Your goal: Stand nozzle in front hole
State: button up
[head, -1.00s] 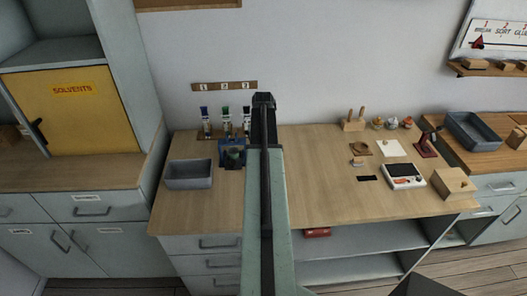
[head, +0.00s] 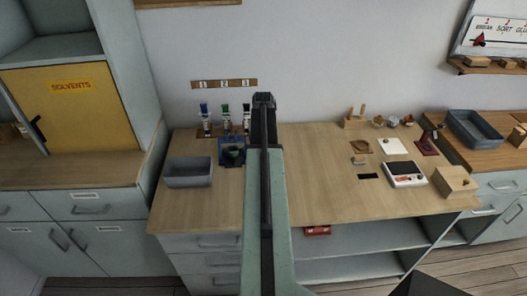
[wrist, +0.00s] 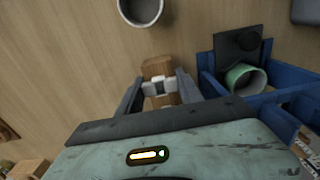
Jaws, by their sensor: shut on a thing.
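In the wrist view my gripper (wrist: 159,88) is shut on a small pale piece (wrist: 160,86) with a dark middle, which looks like the nozzle. It sits between the two dark fingers, over a brown wooden block (wrist: 157,66). The block shows beyond and below the piece. I cannot make out the front hole, nor whether the nozzle is inside a hole or above it. In the head view my own arm covers the gripper and this spot.
A blue bin (wrist: 212,62) with a green cup (wrist: 245,78) stands close right of the gripper in the wrist view. A round grey cup (wrist: 141,8) is at the top.

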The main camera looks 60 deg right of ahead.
jog(key=shift+f, duration=0.25)
dwell(0.5)
jog(key=o, duration=1.1)
jog(key=shift+c, duration=0.2)
jog(key=shift+s+r+p, duration=0.1)
jog(key=shift+r+p, duration=2.2)
jog(key=shift+r, duration=0.25)
jog(key=shift+r, duration=0.1)
notch_tip(320, 180, up, 8)
jog(key=p, duration=0.7)
jog(key=shift+f+p, duration=0.2)
jog(key=shift+p, duration=0.2)
